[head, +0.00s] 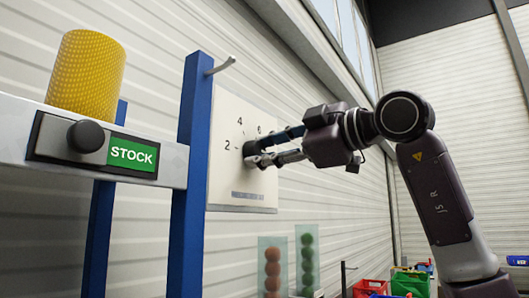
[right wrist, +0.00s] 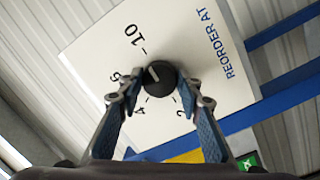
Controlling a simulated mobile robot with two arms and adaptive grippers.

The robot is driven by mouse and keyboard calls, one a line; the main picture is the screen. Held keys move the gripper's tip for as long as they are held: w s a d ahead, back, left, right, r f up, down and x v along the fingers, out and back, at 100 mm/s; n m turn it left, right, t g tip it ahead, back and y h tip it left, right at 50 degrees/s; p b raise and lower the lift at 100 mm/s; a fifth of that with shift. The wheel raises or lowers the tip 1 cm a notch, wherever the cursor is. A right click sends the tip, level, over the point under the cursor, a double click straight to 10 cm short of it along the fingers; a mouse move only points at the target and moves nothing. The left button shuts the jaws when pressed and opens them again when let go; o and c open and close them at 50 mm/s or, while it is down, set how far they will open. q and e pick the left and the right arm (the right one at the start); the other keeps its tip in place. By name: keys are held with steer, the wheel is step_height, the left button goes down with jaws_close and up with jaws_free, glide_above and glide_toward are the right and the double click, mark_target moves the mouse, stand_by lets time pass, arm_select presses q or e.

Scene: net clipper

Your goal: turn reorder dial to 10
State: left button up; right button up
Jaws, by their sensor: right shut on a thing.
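The reorder dial is a round black knob (head: 250,149) on a white panel (head: 226,112) fixed to the wall side. In the right wrist view the dial (right wrist: 158,83) carries a white mark pointing up and left, between the 10 and a partly hidden numeral. The numerals 10, 4 and 2 and the words REORDER AT show on the panel (right wrist: 205,45). My right gripper (head: 266,153) is shut on the dial, with one finger on either side of it. It also shows in the right wrist view (right wrist: 160,84). My left gripper is out of view.
A blue post (head: 190,150) stands left of the panel. A shelf beam (head: 60,178) with a black knob, a green STOCK label and a yellow cylinder (head: 88,72) is at left. Clear tubes of brown and green balls (head: 306,262) and coloured bins (head: 410,282) are below.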

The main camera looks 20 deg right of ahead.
stand_by(0.3)
steer(key=o, duration=1.2)
steer(key=shift+c, duration=0.2)
steer(key=v, duration=1.2)
